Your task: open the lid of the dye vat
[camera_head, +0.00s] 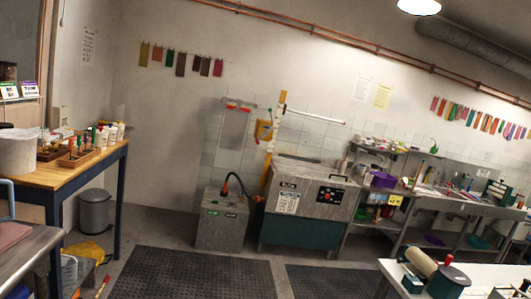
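A steel vat (308,205) with a teal lower part stands against the far tiled wall, near the middle of the head camera view. I take it for the dye vat. Its flat grey lid (312,171) looks shut, so the inside is hidden. A dark control panel (331,195) with a red button and a white label sheet (287,202) are on its front. A bar with yellow and white parts (284,110) rises behind it. My gripper is not in this view; the vat is some way off across the room.
A smaller grey box (222,222) with a dark hose stands left of the vat. Dark floor mats (190,275) lie in front. A wooden table (100,158) and a bin (95,212) are at left. A steel bench (450,203) and white table (500,275) are at right.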

